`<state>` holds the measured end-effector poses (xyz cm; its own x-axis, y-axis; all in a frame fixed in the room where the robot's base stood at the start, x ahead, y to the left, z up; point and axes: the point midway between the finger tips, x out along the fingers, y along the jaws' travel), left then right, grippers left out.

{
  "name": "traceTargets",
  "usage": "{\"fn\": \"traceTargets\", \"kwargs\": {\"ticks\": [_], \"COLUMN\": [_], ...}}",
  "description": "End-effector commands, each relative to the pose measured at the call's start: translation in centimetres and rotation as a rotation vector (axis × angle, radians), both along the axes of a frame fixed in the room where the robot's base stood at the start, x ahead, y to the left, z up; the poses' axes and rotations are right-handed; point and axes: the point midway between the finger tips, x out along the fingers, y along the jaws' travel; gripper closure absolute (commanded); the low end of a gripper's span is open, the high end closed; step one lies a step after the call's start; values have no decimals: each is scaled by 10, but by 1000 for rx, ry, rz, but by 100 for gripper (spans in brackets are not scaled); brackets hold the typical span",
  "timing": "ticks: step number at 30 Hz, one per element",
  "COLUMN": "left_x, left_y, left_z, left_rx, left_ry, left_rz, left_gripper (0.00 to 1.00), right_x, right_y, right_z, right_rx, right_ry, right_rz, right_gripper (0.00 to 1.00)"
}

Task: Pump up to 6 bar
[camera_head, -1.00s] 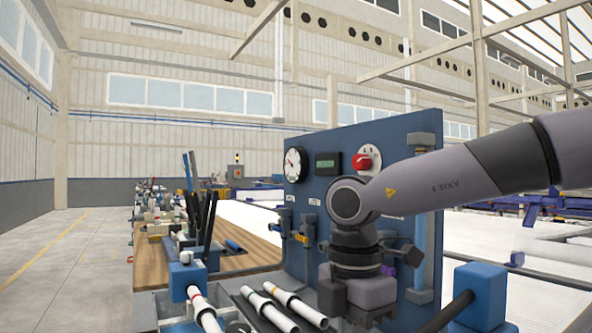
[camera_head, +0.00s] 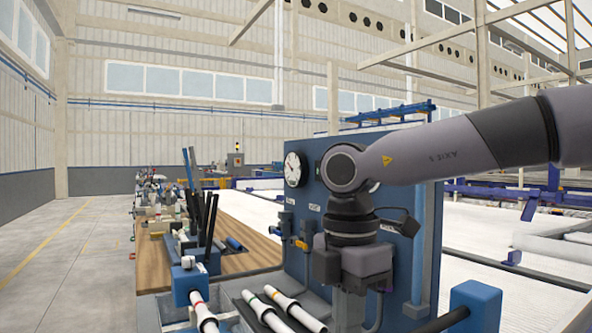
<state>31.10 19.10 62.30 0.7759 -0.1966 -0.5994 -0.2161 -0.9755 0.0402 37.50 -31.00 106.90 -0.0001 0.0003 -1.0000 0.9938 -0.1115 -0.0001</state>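A blue test panel (camera_head: 304,202) stands upright in the middle. Its round white gauge (camera_head: 293,169) is at the upper left; the needle is too small to read. My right arm comes in from the right and crosses the panel, hiding its upper middle, including the display and red knob seen earlier. My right gripper (camera_head: 350,310) hangs downward in front of the panel's lower part. Its fingertips are unclear, so I cannot tell if it is open or holds something. A grey-blue vertical tube (camera_head: 419,258) runs at the panel's right edge. My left gripper is not in view.
White pipes (camera_head: 267,312) with coloured bands lie in the front tray, close to my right gripper. A blue block (camera_head: 475,304) stands at the lower right. Dark upright rods (camera_head: 208,220) stand on the wooden bench (camera_head: 150,265). The floor at left is clear.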

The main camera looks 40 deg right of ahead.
Motion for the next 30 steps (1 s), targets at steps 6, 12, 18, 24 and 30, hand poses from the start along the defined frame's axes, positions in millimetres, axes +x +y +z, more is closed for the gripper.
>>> {"fn": "traceTargets", "kwargs": {"ticks": [6, 12, 18, 24, 30], "left_x": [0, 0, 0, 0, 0], "left_y": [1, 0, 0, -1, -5], "left_z": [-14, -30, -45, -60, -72], "left_rx": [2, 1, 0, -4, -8], "left_ry": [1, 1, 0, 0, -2], "left_rz": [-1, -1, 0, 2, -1], "left_gripper": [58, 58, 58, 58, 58], "right_x": [0, 0, 0, -1, -1], "right_y": [-1, -2, -3, -5, -6], "right_z": [-15, -34, -52, -70, -88], "right_rx": [0, 0, -1, -1, -1], "right_ry": [0, -1, 0, 1, 0], "right_rz": [0, 1, 1, 0, 0], "right_gripper": [100, 100, 100, 100, 100]}}
